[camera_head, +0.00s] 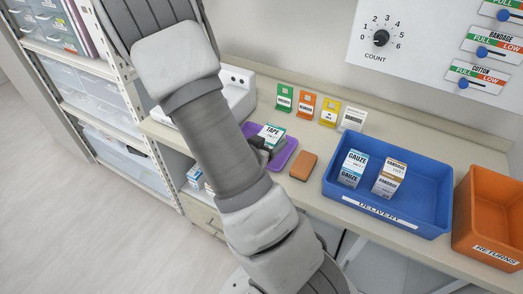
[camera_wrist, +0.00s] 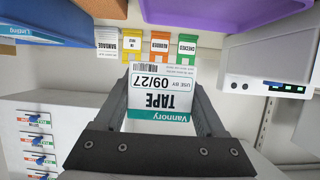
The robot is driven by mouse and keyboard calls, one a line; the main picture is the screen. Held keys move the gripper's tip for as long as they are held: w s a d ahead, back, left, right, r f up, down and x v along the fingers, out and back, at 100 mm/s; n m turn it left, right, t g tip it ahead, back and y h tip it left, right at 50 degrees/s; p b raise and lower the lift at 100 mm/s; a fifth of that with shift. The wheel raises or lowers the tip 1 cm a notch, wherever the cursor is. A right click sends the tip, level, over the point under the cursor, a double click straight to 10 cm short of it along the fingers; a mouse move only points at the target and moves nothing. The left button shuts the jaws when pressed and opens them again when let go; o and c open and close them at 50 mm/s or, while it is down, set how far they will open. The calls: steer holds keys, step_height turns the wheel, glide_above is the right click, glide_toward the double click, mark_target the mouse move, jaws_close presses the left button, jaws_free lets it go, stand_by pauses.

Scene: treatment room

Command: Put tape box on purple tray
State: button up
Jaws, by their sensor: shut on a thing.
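The tape box (camera_head: 271,133), white and teal with a "TAPE" label, is between the fingers of my gripper (camera_head: 262,146). In the wrist view the box (camera_wrist: 165,90) appears upside down, with a finger of my gripper (camera_wrist: 165,100) on each side. My gripper is shut on it. The purple tray (camera_head: 288,157) is on the counter, partly hidden by my arm, and the box overlaps it in the head view. A purple surface (camera_wrist: 225,14) shows at the top of the wrist view. I cannot tell whether the box touches the tray.
An orange-brown block (camera_head: 303,165) lies right of the tray. The blue delivery bin (camera_head: 430,228) holds gauze and bandage boxes. An orange returns bin (camera_head: 487,215) stands at far right. Small coloured cards (camera_head: 305,107) stand behind the tray. A white device (camera_head: 238,92) is at back left.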

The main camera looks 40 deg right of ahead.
mark_target(268, 140)
steer(key=shift+f+b, duration=0.4)
steer(key=shift+b, duration=0.15)
steer(key=shift+w+d+f+b, duration=0.1)
steer(key=shift+w+f+b, duration=0.05)
steer(key=shift+b, duration=0.4)
steer(key=w+b, duration=0.1)
steer(key=w+d+f+b, duration=0.1)
steer(key=b, duration=0.1)
steer(key=shift+f, duration=0.1)
steer(key=w+d+f, duration=0.1)
steer(key=w, duration=0.1)
steer(key=w+f, duration=0.1)
steer(key=w, duration=0.1)
steer(key=w+d+f, duration=0.1)
steer(key=w, duration=0.1)
steer(key=shift+w+d+f, duration=0.2)
steer(key=shift+d+f, duration=0.1)
steer(key=shift+f, duration=0.05)
steer(key=shift+f+b, duration=0.35)
steer(key=shift+f, duration=1.6)
steer(key=shift+f, duration=0.1)
steer(key=o, duration=1.4)
